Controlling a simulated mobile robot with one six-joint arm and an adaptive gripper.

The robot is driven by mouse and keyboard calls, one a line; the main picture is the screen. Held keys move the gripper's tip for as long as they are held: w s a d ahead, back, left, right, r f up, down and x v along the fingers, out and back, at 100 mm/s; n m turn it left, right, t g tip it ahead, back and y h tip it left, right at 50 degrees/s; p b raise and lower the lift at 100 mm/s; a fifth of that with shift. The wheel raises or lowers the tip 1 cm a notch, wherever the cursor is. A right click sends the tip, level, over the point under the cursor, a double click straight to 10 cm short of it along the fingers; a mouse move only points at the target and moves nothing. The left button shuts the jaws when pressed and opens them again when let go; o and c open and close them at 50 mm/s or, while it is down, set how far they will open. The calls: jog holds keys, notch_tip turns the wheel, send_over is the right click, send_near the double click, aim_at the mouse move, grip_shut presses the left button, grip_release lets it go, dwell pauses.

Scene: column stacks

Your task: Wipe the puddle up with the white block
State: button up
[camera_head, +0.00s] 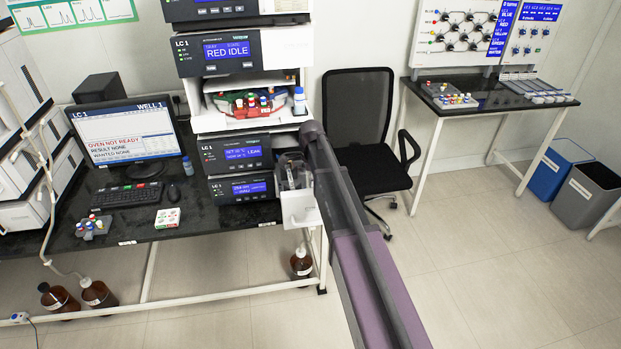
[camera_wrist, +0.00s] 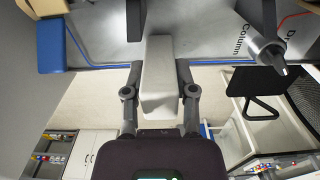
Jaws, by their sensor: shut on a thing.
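My gripper (camera_head: 292,172) is shut on the white block (camera_head: 300,208), in front of the LC 1 stack at the right end of the bench. In the wrist view the white block (camera_wrist: 158,85) sits lengthwise between the two dark fingers, its far end toward a grey surface (camera_wrist: 200,40) with lettering that includes "Column". I cannot tell whether the block touches that surface. I cannot make out the puddle in either view. A lower stack module (camera_head: 325,157) has a screen that seems to read "LEAK"; my arm and gripper partly cover that area.
The LC 1 stack (camera_head: 220,55) holds a tray of coloured-cap vials (camera_head: 252,103). A monitor (camera_head: 125,133), keyboard (camera_head: 120,195) and small vial rack (camera_head: 92,226) stand left on the black bench. A black chair (camera_head: 365,150) is close behind my arm.

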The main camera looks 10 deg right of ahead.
jog(key=shift+s, duration=0.15)
jog(key=shift+s+f, duration=0.1)
jog(key=shift+s, duration=0.85)
jog(key=shift+w, duration=0.15)
jog(key=shift+w, duration=0.9)
jog(key=shift+w, duration=0.1)
jog(key=shift+w, duration=1.1)
jog(key=shift+s, duration=0.15)
